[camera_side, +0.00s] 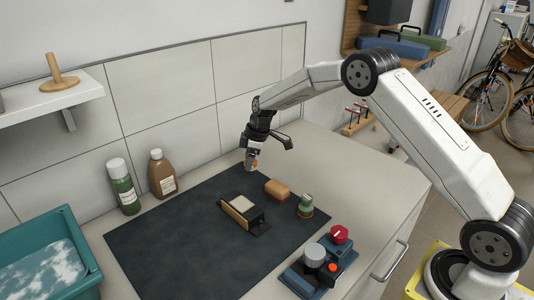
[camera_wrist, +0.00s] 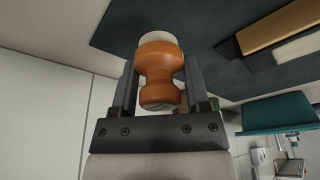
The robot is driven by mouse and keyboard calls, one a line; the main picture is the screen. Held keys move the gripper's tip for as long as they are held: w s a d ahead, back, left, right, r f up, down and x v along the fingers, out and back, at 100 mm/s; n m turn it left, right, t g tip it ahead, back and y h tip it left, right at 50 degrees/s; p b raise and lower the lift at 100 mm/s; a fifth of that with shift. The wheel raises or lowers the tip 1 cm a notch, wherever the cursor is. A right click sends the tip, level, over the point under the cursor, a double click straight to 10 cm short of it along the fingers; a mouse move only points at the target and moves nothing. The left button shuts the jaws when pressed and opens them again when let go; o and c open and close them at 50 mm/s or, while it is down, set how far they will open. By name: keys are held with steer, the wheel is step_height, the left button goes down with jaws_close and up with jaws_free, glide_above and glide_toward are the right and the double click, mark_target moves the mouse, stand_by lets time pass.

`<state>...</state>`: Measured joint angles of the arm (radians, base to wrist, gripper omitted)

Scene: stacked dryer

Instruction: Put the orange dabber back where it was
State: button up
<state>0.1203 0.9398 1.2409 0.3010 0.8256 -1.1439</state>
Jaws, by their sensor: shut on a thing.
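The orange dabber (camera_wrist: 158,72) is a waisted orange handle with a pale round end, filling the space between the two fingers in the wrist view. I cannot tell whether the dabber touches the surface below. The fingers (camera_wrist: 157,85) sit on both sides of its waist.
On the mat are a block in a holder (camera_side: 243,212), a tan block (camera_side: 277,190) and a green dabber (camera_side: 305,206). A blue device with knobs (camera_side: 320,265) stands at the front right. Two bottles (camera_side: 123,186) (camera_side: 161,174) stand by the wall, left of a clear mat area; a teal tub (camera_side: 85,262) is at the left.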

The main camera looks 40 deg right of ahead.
steer(key=shift+w+f, duration=0.2)
steer(key=shift+w+f, duration=0.1)
steer(key=shift+f, duration=0.1)
steer(key=shift+d+x, duration=0.15)
steer(key=shift+x, duration=0.65)
steer(key=shift+d+x, duration=0.15)
steer(key=shift+x, duration=0.6)
steer(key=shift+f, duration=0.2)
steer(key=o, duration=1.1)
steer(key=shift+s, duration=0.2)
steer(key=shift+r, duration=0.15)
steer(key=v, duration=1.2)
steer(key=shift+d, duration=0.1)
